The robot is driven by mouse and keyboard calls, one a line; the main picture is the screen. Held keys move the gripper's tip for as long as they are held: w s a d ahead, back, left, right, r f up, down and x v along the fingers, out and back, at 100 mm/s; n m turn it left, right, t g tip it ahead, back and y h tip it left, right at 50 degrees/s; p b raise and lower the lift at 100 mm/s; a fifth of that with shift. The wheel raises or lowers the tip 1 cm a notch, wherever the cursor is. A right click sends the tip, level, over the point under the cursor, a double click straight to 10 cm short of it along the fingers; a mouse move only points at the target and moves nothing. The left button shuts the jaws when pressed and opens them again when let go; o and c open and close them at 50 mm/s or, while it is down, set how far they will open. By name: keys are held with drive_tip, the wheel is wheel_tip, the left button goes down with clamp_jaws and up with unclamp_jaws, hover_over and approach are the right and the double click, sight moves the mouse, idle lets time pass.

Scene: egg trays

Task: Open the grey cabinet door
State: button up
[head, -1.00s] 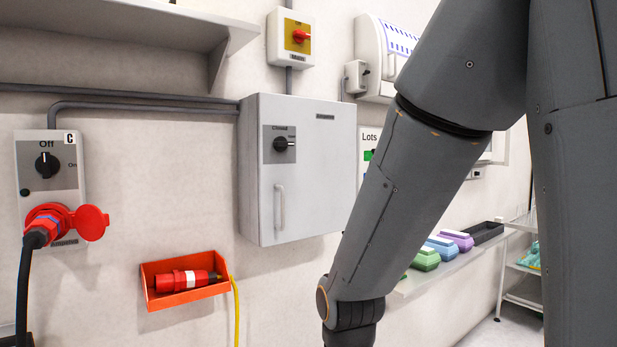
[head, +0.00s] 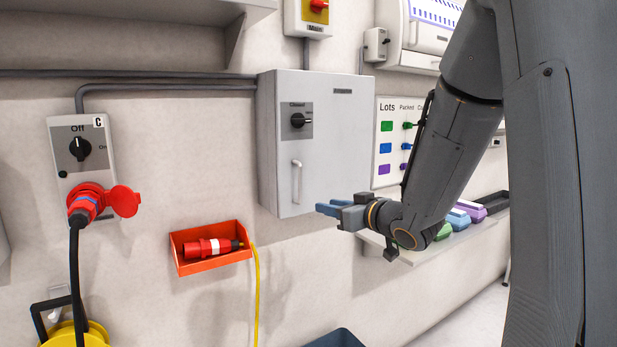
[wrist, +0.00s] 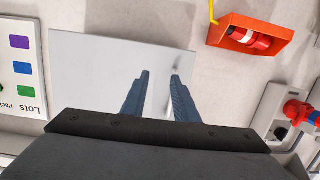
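The grey cabinet (head: 335,150) hangs on the wall, its door shut. A dark rotary knob (head: 298,120) is on the door's upper left, with a pale vertical handle (head: 297,182) below it. My gripper (head: 322,209) is near the door's lower edge, right of and slightly below the handle in the head view. In the wrist view, the cabinet door (wrist: 90,65) appears upside down behind my gripper (wrist: 160,75). Its two blue fingers are apart, with no held object visible between them. The gap to the handle is hard to judge.
A red-orange box (head: 212,262) holding a red plug is on the wall below left. A switch box with a red socket (head: 85,165) is further left. A Lots board (head: 395,140) and a shelf (head: 440,243) with coloured boxes are right of the cabinet.

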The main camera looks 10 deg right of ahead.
sight(306, 183)
wheel_tip(306, 183, up, 5)
drive_tip(key=s+a+n+y, duration=0.1)
drive_tip(key=a+n+y, duration=0.1)
drive_tip(key=y, duration=0.2)
drive_tip(key=shift+t, duration=0.3)
drive_tip(key=p+x, duration=0.2)
drive_tip(key=x, duration=0.5)
drive_tip(key=shift+w+f, duration=0.2)
drive_tip(key=shift+w, duration=0.25)
drive_tip(key=shift+c, duration=0.4)
clamp_jaws()
drive_tip(key=shift+d, duration=0.1)
